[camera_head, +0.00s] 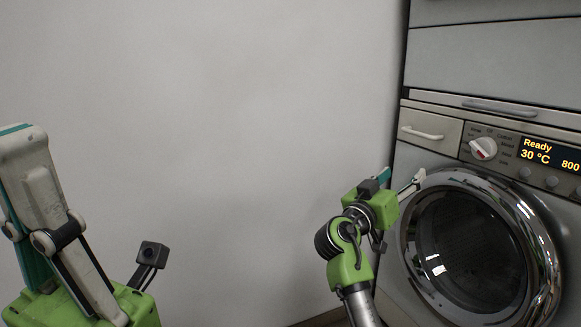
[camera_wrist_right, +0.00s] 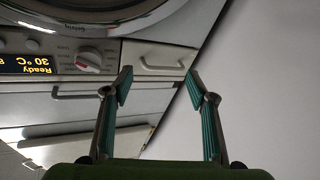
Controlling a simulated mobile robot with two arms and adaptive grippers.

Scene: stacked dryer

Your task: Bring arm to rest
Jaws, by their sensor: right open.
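My right gripper (camera_head: 402,178) is in front of the left part of the machine, close to the upper left of the round door's rim. In the right wrist view my right gripper (camera_wrist_right: 158,82) has its two teal-padded fingers spread apart with nothing between them. My left gripper (camera_head: 48,190) stands large at the left edge of the head view, fingers pointing up. Its fingers overlap there, so the gap between them is hidden. I cannot tell whether the right fingertips touch the machine.
The machine's round glass door (camera_head: 468,250) looks closed. Above it are a drawer (camera_head: 430,130), a dial (camera_head: 483,148) and a display (camera_head: 548,156) reading Ready, 30 °C. Another grey unit (camera_head: 490,60) stands above. A bare pale wall (camera_head: 220,120) fills the middle.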

